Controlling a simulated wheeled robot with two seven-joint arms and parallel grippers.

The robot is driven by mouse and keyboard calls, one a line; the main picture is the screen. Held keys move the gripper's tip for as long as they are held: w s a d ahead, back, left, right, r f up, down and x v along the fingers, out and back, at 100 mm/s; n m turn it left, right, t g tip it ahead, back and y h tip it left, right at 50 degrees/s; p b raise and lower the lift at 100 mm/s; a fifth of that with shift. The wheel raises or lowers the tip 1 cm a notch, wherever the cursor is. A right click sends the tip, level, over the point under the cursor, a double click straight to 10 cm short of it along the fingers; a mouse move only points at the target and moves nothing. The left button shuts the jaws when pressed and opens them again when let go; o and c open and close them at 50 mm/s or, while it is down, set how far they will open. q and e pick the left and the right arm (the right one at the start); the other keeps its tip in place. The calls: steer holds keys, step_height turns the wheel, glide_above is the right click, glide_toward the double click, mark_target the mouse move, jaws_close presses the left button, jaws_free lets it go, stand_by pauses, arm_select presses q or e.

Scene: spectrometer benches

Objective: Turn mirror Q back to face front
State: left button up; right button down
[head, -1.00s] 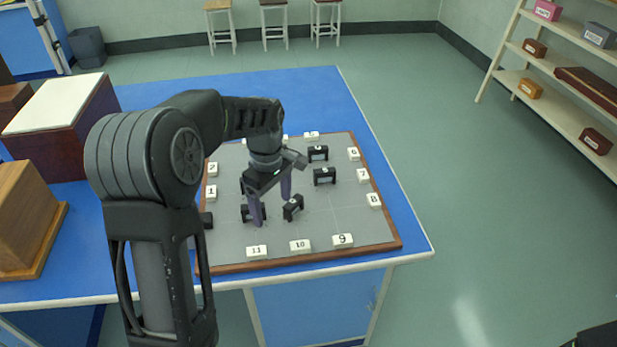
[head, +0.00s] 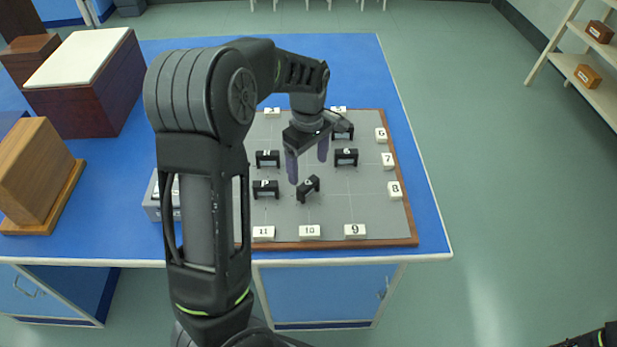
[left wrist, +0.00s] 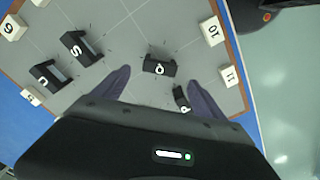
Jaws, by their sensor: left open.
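Mirror Q (head: 309,189) is a small black block mirror on the grey board (head: 330,216). It stands at an angle to its neighbours in the head view. In the left wrist view mirror Q (left wrist: 159,66) lies ahead of the gap between my fingers, its letter showing. My left gripper (head: 308,160) is open and empty, with its fingers pointing down just behind mirror Q in the head view. It also shows in the left wrist view (left wrist: 161,90). No contact with mirror Q shows. My right gripper is out of view.
Mirror P (head: 265,189) stands left of Q, with another mirror (head: 267,159) behind it. White numbered blocks, such as 10 (head: 309,232), line the board's edge. Wooden boxes stand at the left.

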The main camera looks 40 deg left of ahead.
mark_target(308, 182)
arm_select(q)
step_height(308, 182, down, 6)
steer(key=shift+r+p, duration=0.1)
steer(key=shift+p, duration=0.25)
steer(key=shift+c, duration=0.3)
steer(key=c, duration=1.3)
